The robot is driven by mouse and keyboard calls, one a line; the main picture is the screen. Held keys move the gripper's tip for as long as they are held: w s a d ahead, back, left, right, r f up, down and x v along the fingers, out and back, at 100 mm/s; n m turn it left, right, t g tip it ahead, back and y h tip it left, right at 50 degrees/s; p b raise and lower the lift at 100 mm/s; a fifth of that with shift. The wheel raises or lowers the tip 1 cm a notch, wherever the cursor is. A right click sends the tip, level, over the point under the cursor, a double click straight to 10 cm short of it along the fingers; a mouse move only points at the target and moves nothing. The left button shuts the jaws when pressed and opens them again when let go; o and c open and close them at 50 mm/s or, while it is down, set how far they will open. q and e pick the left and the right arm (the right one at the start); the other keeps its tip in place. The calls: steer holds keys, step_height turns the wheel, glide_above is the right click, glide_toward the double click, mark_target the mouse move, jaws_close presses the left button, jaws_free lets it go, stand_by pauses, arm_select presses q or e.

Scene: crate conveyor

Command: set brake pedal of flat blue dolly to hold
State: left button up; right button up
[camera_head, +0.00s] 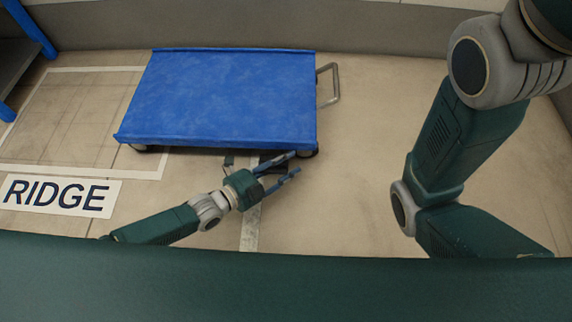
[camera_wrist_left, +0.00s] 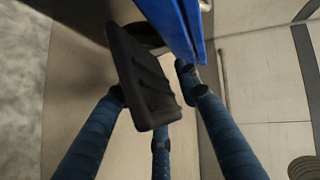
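The flat blue dolly (camera_head: 225,95) stands on the floor in the head view, with a grey handle (camera_head: 331,86) at its right end. My left gripper (camera_head: 296,162) is low at the dolly's near right corner, its fingers spread. In the left wrist view a black ribbed brake pedal (camera_wrist_left: 145,80) hangs below the blue dolly edge (camera_wrist_left: 172,25). The open fingers of my left gripper (camera_wrist_left: 158,95) are around the pedal; I cannot tell whether they touch it. In the head view the pedal is mostly hidden by the gripper. My right gripper is out of view.
A white floor outline (camera_head: 85,170) runs under the dolly's left side, with a RIDGE label (camera_head: 58,195) near it. Blue rack posts (camera_head: 32,28) stand at the far left. A grey wall (camera_head: 380,28) runs behind. Floor right of the dolly is clear.

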arm_select(q)
jaws_close()
steer(key=shift+f+b, duration=0.25)
steer(key=shift+b, duration=0.2)
steer(key=f+m+t+h+b, duration=0.1)
steer(key=b, duration=0.1)
steer(key=m+t+b, duration=0.1)
steer(key=m+b, duration=0.1)
steer(key=b, duration=0.1)
steer(key=shift+f+t+h, duration=0.3)
steer(key=shift+f+h, duration=0.1)
steer(key=shift+a+r+m+t+h+b, duration=0.1)
steer(key=shift+r+m+t+h+b, duration=0.2)
steer(key=shift+b, duration=0.5)
